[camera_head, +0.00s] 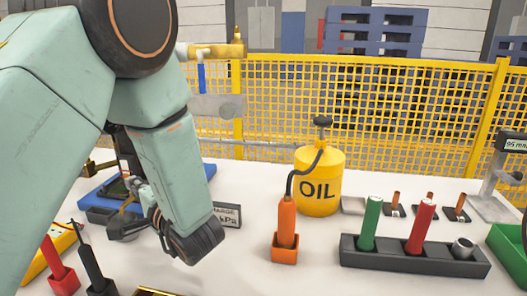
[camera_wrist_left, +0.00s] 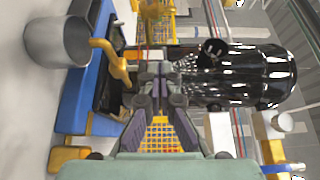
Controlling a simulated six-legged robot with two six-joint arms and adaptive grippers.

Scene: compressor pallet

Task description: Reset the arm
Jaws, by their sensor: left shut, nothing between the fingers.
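My left arm comes in from the left in the head view, its teal links bent down over the table. My left gripper (camera_head: 124,228) is partly hidden behind its dark wrist joint, low over the table near a blue tray (camera_head: 97,214). In the left wrist view, the gripper (camera_wrist_left: 161,75) is shut, its fingertips together with nothing between them. The blue tray (camera_wrist_left: 73,100) with a brass fitting (camera_wrist_left: 115,62) lies to the left of the fingers there. My right gripper is not in view.
A yellow oil can (camera_head: 318,190) stands mid-table, its hose reaching an orange bottle (camera_head: 287,222). A dark rack (camera_head: 400,258) holds green and red cylinders. A black tank (camera_wrist_left: 235,78) and a grey cup (camera_wrist_left: 57,40) show in the wrist view. Yellow mesh fence (camera_head: 400,120) stands behind.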

